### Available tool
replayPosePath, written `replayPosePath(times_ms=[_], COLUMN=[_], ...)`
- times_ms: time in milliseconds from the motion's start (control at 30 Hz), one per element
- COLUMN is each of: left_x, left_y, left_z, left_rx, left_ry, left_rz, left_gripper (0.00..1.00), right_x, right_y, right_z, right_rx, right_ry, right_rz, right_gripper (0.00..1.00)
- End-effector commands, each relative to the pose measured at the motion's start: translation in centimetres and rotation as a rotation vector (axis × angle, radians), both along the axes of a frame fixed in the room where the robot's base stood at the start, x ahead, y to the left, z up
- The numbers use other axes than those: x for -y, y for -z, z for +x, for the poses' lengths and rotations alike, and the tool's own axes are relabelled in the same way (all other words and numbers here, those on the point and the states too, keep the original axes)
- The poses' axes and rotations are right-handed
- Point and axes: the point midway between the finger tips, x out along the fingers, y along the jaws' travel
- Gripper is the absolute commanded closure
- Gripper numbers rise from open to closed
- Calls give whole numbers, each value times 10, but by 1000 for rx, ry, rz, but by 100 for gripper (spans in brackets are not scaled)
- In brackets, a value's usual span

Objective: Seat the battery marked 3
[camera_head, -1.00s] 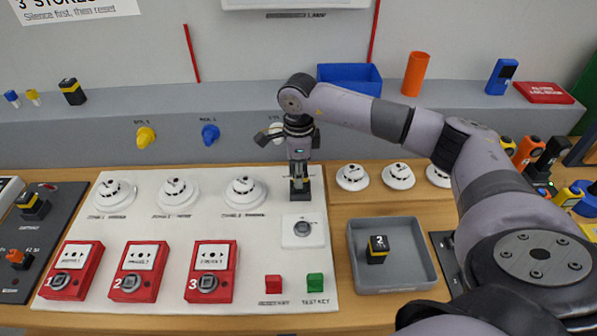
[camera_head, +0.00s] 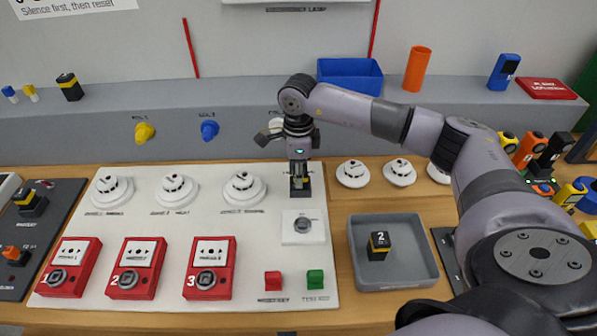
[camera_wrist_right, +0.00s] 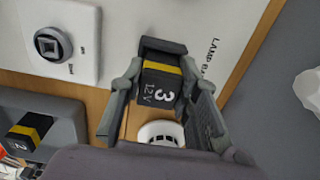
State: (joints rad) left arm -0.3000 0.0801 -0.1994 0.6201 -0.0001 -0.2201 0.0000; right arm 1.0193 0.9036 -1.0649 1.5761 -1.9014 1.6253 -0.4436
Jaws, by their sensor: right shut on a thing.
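My right gripper (camera_head: 299,172) is shut on the battery marked 3 (camera_wrist_right: 162,82), a dark block with a yellow band. The gripper points down at the upper right part of the white panel (camera_head: 255,287). In the right wrist view the battery is between the two fingers, its 3 and 12 V marking facing the camera. A dark holder-like piece (camera_wrist_right: 164,46) meets its far end beside a partly hidden lamp label. I cannot tell how far the battery is inside it. My left gripper is not in view.
A grey tray (camera_head: 433,263) with battery 2 (camera_head: 378,246) stands right of the panel. A square key switch (camera_head: 303,227) sits just in front of my gripper. Round detectors (camera_head: 244,188) and red call points (camera_head: 210,270) cover the panel. A blue bin (camera_head: 350,75) is on the ledge behind.

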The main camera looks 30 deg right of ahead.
Motion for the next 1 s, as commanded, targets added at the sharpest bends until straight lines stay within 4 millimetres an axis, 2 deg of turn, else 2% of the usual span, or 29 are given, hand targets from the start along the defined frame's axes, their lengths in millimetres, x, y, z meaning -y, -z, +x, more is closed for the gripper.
replayPosePath(times_ms=[433, 467, 800, 1000], left_x=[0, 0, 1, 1], left_y=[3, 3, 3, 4], left_z=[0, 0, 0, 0], left_rx=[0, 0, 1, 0], left_ry=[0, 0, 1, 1], left_rz=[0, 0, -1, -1], left_gripper=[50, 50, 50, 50], right_x=[0, 0, 0, 0], right_y=[4, 4, 4, 4], right_z=[0, 0, 0, 0], right_rx=[1, 1, 0, 0], right_ry=[0, 0, 0, 0], right_rz=[0, 0, 0, 0], right_gripper=[100, 68, 47, 47])
